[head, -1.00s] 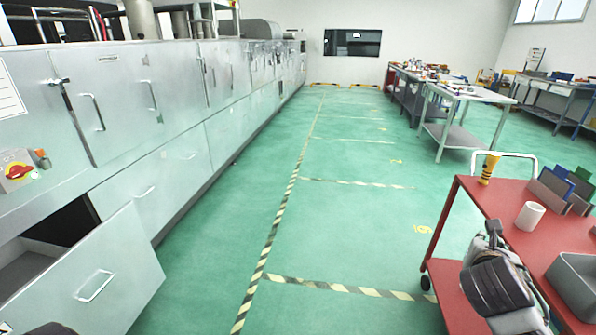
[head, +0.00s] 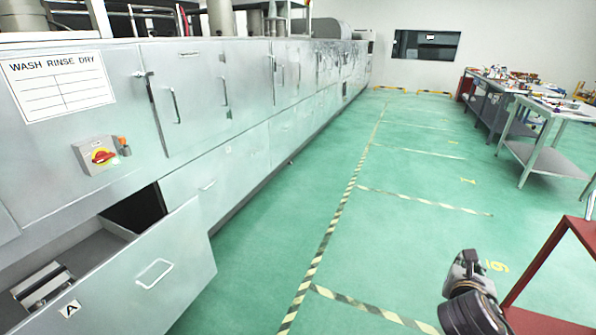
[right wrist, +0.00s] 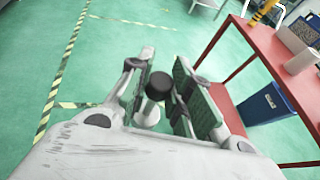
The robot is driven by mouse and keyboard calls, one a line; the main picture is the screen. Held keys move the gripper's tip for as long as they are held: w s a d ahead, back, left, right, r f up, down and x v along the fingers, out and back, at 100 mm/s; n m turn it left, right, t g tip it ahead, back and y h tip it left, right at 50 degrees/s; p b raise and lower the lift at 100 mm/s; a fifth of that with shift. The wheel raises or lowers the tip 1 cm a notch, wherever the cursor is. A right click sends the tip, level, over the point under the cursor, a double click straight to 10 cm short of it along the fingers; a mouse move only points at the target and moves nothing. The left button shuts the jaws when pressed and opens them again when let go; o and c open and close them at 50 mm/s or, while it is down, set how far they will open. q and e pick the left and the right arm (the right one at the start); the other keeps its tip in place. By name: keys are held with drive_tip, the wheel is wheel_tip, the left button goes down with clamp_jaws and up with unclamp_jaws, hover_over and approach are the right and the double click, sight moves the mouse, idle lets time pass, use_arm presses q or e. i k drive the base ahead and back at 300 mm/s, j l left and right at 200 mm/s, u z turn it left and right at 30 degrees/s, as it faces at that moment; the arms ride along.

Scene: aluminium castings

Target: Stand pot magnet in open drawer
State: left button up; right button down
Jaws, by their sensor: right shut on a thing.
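The open drawer (head: 145,280) sticks out from the grey cabinet row at the lower left of the head view, marked "A" on its front. Its inside is partly visible, with a grey metal piece (head: 42,287) lying near its left end. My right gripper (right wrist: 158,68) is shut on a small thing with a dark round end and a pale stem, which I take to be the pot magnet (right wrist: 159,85). In the head view my right gripper (head: 465,266) is at the lower right, far from the drawer; the magnet cannot be made out there. My left gripper is out of view.
A red cart (head: 548,262) stands at the right edge; the right wrist view shows a blue bin (right wrist: 265,104) on its lower level. A switch box (head: 97,156) sits on the cabinet above the drawer. Green floor between drawer and cart is clear.

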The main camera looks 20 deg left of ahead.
sight(106, 256)
drive_tip(key=i+j+u, duration=0.2)
drive_tip(key=u, duration=0.3)
drive_tip(key=i+j+u, duration=0.25)
drive_tip(key=u, duration=0.2)
drive_tip(key=i+u, duration=0.35)
drive_tip(key=u, duration=0.15)
drive_tip(key=i+u, duration=0.25)
drive_tip(key=u, duration=0.25)
drive_tip(key=i+l+u, duration=0.1)
drive_tip(key=i+u, duration=0.2)
drive_tip(key=u, duration=0.15)
drive_tip(key=i+l+u, duration=0.25)
drive_tip(key=u, duration=0.25)
